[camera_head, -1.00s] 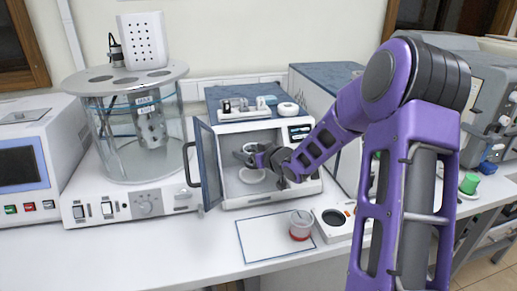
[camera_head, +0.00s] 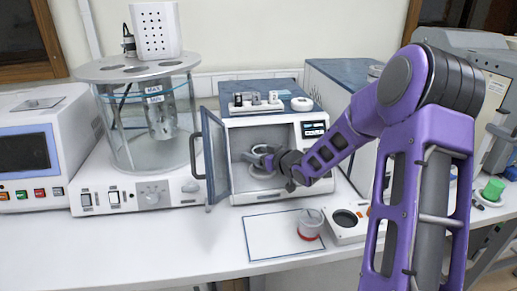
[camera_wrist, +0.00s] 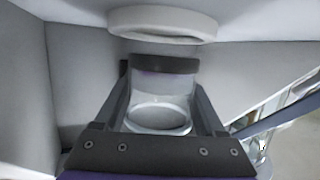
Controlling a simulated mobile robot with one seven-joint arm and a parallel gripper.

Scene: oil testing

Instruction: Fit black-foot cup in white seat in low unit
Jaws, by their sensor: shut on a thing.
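The low unit (camera_head: 236,184) is a white box on the bench with its front door (camera_head: 214,157) swung open to the left. My gripper (camera_head: 262,157) reaches inside it from the right. It is shut on the black-foot cup, a clear cup (camera_wrist: 158,105) with a dark foot (camera_wrist: 165,64), seen between the fingers (camera_wrist: 160,84) in the wrist view. The white seat (camera_wrist: 163,23) is a thick ring just beyond the foot there; a small gap shows between them. In the head view the seat (camera_head: 262,173) lies below my gripper, partly hidden.
A red-based cup (camera_head: 310,225) stands on the bordered white mat (camera_head: 262,240) in front. A white device with a round dark well (camera_head: 345,219) is beside it. A glass bath (camera_head: 135,130) stands left of the open door. Bench front left is clear.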

